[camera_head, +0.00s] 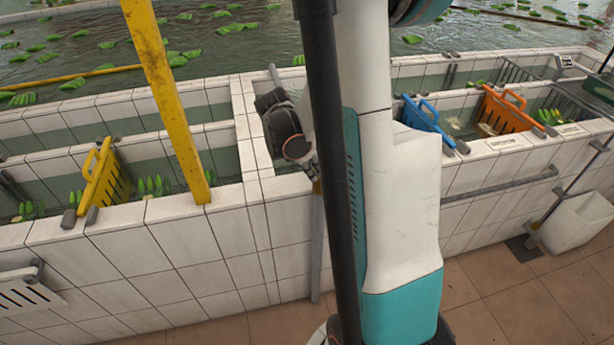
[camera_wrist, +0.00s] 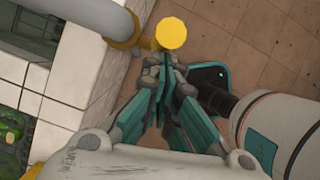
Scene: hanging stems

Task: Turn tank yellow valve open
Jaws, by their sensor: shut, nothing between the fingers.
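A round yellow disc (camera_wrist: 171,33), which looks like the valve's knob, shows at the top middle of the wrist view. A dull yellow fitting (camera_wrist: 124,32) on a pale pipe lies just left of it. My gripper (camera_wrist: 167,66) is shut and empty, with its fingertips close to the disc's lower edge. I cannot tell if they touch it. In the head view my gripper is small and partly hidden by my arm, beside the tank's front wall. The yellow disc cannot be made out there.
White-tiled tanks (camera_head: 210,245) hold water and green plants. A yellow gate (camera_head: 102,178) stands at left, with blue (camera_head: 428,122) and orange (camera_head: 505,110) gates at right. A yellow beam (camera_head: 168,100) rises in front. A white bin (camera_head: 576,221) hangs at far right. The tiled floor (camera_head: 540,300) is open at right.

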